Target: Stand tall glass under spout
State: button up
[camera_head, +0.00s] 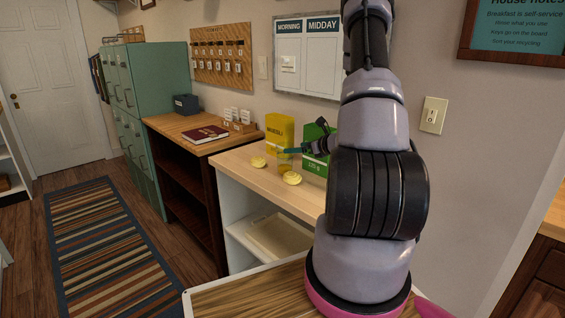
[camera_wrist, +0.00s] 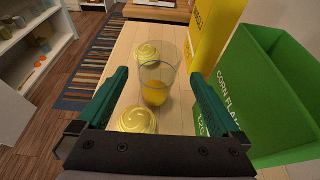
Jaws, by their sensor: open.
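A tall clear glass (camera_wrist: 156,72) stands upright on the light wooden counter (camera_head: 236,158) in the wrist view. Its lower part looks orange-yellow, from contents or something seen through it. My gripper (camera_wrist: 160,76) is open, with one teal finger on each side of the glass; I cannot tell whether either touches it. In the head view my gripper (camera_head: 291,151) is small, low over the counter, beside the boxes. The glass is hard to make out there. I see no spout in either view.
Two pale yellow swirled items (camera_wrist: 137,119) (camera_wrist: 150,48) lie close to the glass. A yellow muesli box (camera_head: 279,132) and green corn flakes box (camera_wrist: 255,95) stand close on the right. A wooden cabinet (camera_head: 165,124) with a red book (camera_head: 203,134) is beyond.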

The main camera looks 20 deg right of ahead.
aim_at(285, 160)
jog(key=x, duration=0.7)
jog(key=shift+w+a, duration=0.15)
grip_shut()
